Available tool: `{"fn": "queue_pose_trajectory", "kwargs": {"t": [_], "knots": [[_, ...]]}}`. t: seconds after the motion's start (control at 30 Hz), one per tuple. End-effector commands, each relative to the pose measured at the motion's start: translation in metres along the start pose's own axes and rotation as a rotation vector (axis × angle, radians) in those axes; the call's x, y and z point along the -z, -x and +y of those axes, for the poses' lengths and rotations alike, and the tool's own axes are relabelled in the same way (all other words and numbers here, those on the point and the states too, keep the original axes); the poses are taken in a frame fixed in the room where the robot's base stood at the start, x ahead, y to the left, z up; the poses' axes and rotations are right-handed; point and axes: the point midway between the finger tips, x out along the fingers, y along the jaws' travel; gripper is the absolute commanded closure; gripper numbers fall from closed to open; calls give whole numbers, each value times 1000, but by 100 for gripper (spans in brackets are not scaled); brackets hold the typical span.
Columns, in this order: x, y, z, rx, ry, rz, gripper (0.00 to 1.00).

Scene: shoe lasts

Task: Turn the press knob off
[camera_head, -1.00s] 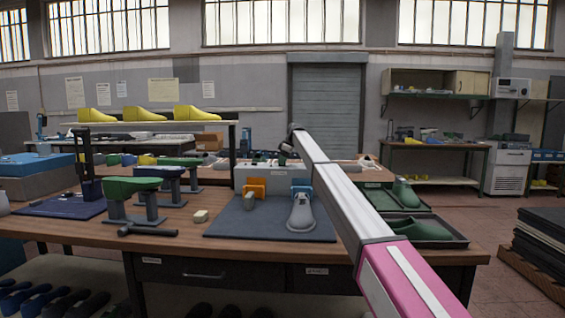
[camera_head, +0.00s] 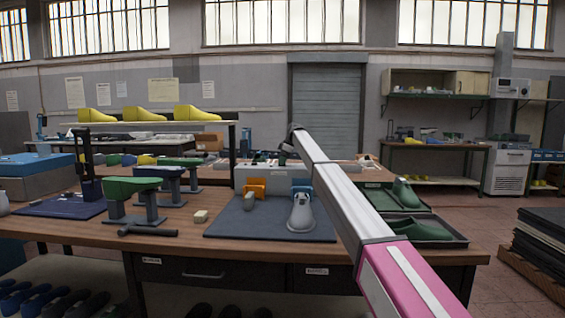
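A light grey box unit (camera_head: 250,174) stands at the back of the dark mat, with an orange part (camera_head: 254,186) and a blue part (camera_head: 301,188) at its front. It may be the press; I cannot make out its knob, which is too small or hidden. A grey shoe last (camera_head: 300,212) and a small grey-olive piece (camera_head: 249,202) sit in front of it. My arm reaches in from the lower right. My gripper (camera_head: 286,149), small and dark at the arm's far end, appears over the right part of the unit. Its fingers are too unclear to tell open from shut.
The dark mat (camera_head: 225,228) lies on the wooden bench (camera_head: 90,231). Green lasts on stands (camera_head: 132,189), a hammer (camera_head: 147,231) and a cream block (camera_head: 201,216) are to the left. Trays (camera_head: 455,238) with green lasts are to the right, partly behind my arm.

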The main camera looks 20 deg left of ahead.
Motion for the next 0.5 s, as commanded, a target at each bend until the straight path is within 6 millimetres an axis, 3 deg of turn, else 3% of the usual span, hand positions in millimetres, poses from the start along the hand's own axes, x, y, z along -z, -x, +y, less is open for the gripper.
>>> {"fn": "queue_pose_trajectory", "kwargs": {"t": [0.27,0.5], "knots": [[0,5,0,0,-1,0,32],[0,32,1,-1,-1,0,32]]}}
